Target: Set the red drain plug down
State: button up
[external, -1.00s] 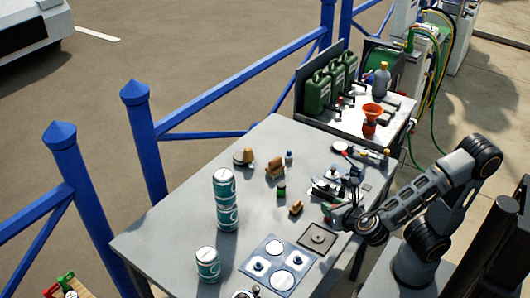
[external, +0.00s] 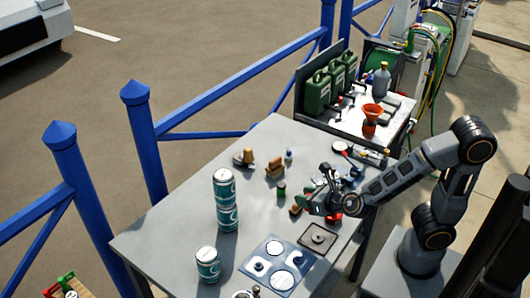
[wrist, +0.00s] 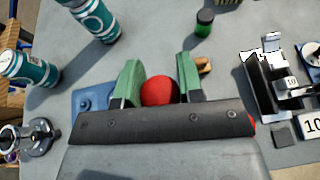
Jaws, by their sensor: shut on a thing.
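The red drain plug (wrist: 159,91) shows as a round red shape between the two green-tipped fingers of my gripper (wrist: 160,80) in the wrist view. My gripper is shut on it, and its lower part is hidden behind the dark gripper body. In the external view my gripper (external: 312,203) is over the right part of the grey table (external: 180,226). A red patch (external: 333,217) shows just under the wrist there; I cannot tell whether it is the plug. I cannot tell how high the plug is held.
A blue panel with round discs (external: 274,265) and a square plate with a knob (external: 317,238) lie nearer the front. Teal-and-white cans (external: 226,200) stand left. A small green jar (external: 281,189) and brown blocks (external: 274,168) are further back. The table's left middle is clear.

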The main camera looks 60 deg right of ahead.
jog(key=w+f, duration=0.2)
jog(key=w+a+f+b, duration=0.1)
jog(key=w+f, duration=0.1)
jog(key=w+a+f, duration=0.1)
jog(key=w+f, duration=0.1)
jog(key=w, duration=0.1)
jog(key=shift+a+f+b, duration=0.1)
jog(key=shift+f+b, duration=0.2)
jog(key=shift+f, duration=0.1)
jog(key=shift+w+f, duration=0.15)
jog(key=shift+f, duration=0.75)
jog(key=shift+w+f, duration=0.1)
jog(key=shift+f, duration=0.8)
jog(key=shift+f+b, duration=0.1)
jog(key=shift+b, duration=0.3)
jog(key=o, duration=0.9)
